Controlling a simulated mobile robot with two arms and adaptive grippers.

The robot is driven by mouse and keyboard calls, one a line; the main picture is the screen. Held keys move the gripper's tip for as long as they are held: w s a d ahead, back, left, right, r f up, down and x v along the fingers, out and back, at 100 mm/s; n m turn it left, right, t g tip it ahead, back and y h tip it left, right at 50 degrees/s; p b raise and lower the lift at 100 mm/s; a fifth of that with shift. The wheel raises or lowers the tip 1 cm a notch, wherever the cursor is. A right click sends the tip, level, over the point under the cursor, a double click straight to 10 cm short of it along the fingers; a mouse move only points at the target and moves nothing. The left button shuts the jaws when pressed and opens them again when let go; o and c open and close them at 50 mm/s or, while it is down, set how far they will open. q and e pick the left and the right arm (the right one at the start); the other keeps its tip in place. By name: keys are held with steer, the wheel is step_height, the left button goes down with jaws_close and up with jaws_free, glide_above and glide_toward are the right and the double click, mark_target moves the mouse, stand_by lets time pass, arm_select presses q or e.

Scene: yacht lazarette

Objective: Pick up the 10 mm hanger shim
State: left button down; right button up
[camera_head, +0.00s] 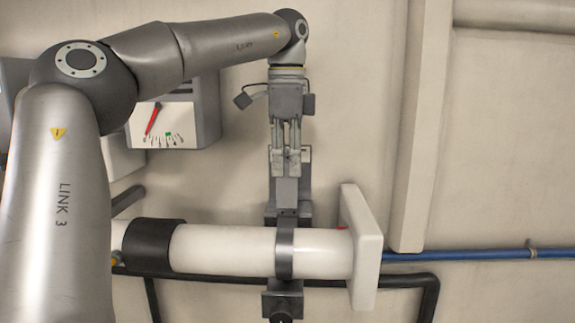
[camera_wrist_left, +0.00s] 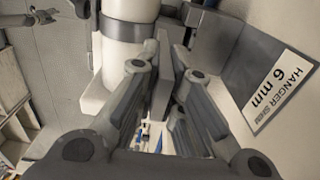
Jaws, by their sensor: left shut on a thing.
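My left gripper (camera_head: 287,160) points down in front of the wall, its fingers shut on a grey flat piece (camera_head: 287,190). The piece hangs below the fingertips, just above the dark clamp band (camera_head: 285,253) around a white pipe (camera_head: 222,249). In the left wrist view, the grey piece (camera_wrist_left: 162,75) stands edge-on between the fingers of the left gripper (camera_wrist_left: 167,72). No thickness mark can be read on it. A white label (camera_wrist_left: 278,85) reading "HANGER SHIM 6 mm" shows at the right of that view. No "10 mm" label can be read. My right gripper is not in view.
A white flange (camera_head: 364,246) ends the pipe at right. A black hose (camera_head: 400,281) and a blue pipe (camera_head: 470,255) run along the wall. A gauge box with a red needle (camera_head: 153,119) is at upper left. The wall at upper right is mostly clear.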

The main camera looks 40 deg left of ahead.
arm_select(q)
steer(key=s+d+b, duration=0.3)
steer(key=s+d, duration=0.2)
steer(key=s, duration=0.1)
steer(key=shift+s+d, duration=0.3)
steer(key=shift+s, duration=0.05)
stand_by(0.3)
stand_by(0.6)
